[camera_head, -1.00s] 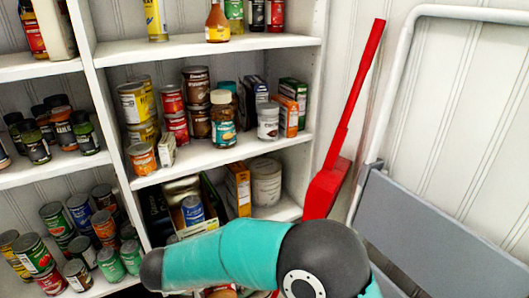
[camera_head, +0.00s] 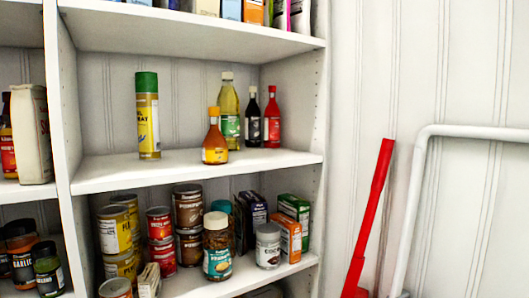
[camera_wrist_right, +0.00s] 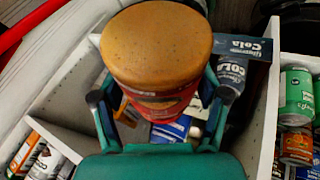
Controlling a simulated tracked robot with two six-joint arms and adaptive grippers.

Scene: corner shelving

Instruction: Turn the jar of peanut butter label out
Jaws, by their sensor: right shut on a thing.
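A jar with an orange-brown lid (camera_wrist_right: 157,45) and a red label (camera_wrist_right: 155,105) is in the right wrist view, taken to be the peanut butter. My right gripper (camera_wrist_right: 156,92) is shut on it, with one teal finger on each side of its body. Its label print is mostly hidden under the lid's rim, so I cannot tell which way the label faces. The right gripper does not show in the head view. My left gripper is in neither current view.
The upper shelf (camera_head: 105,172) holds a spray can (camera_head: 148,118) and several bottles, with bare room at its left. The lower shelf holds cans, a teal-labelled jar (camera_head: 217,258) and boxes. A red handle (camera_head: 368,215) leans right. Cola packaging (camera_wrist_right: 238,50) is behind the held jar.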

